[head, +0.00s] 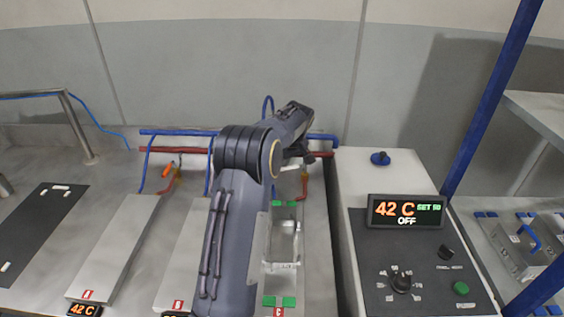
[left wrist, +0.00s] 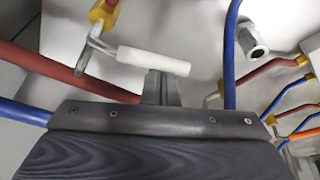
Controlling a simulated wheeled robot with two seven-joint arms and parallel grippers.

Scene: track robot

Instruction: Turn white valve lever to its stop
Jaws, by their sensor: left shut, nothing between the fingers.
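The white valve lever (left wrist: 152,61) shows in the left wrist view as a white sleeve on a bent metal handle, running from the yellow-and-red valve body (left wrist: 103,14) to the right. My left gripper (left wrist: 162,88) is shut and empty, its fingertips close against the lower side of the sleeve near its free end. Whether they touch it I cannot tell. In the head view my left gripper (head: 308,158) is by the pipes at the back wall, and my arm hides most of that area. My right gripper is not in view.
Red (left wrist: 60,72) and blue pipes run close around the gripper. In the head view, an orange valve (head: 179,173) stands left of my arm. A control box with a display (head: 406,211) reading 42 C stands on the right. Metal plates lie on the bench.

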